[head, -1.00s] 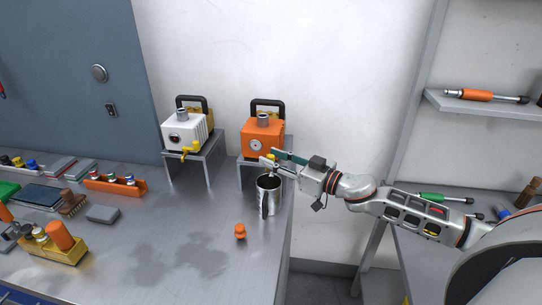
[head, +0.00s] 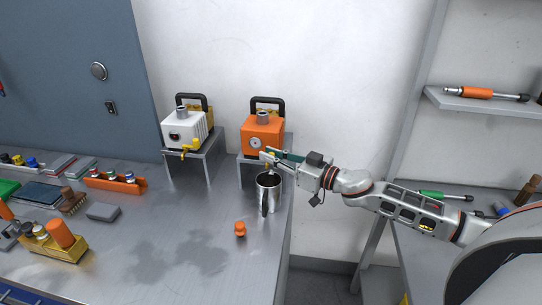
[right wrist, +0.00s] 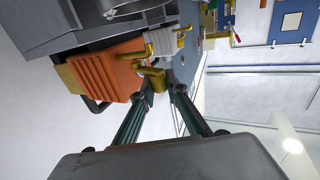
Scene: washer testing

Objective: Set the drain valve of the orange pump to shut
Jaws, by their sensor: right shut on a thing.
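The orange pump (head: 263,134) stands on a small metal stand at the bench's right end, with a dial on its front. Its yellow drain valve (right wrist: 152,74) shows in the right wrist view, but is mostly hidden behind my fingers in the head view. My right gripper (head: 266,157) reaches in from the right at the pump's lower front. In the right wrist view my right gripper (right wrist: 164,88) has its fingers on either side of the valve's yellow handle, shut on it. The handle's exact angle is hard to tell. My left gripper is not in view.
A metal jug (head: 268,192) stands below the valve, just under my right gripper. An orange plug (head: 240,229) lies on the bench in front. A white pump (head: 184,131) with a yellow valve stands to the left. The front middle of the bench is clear.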

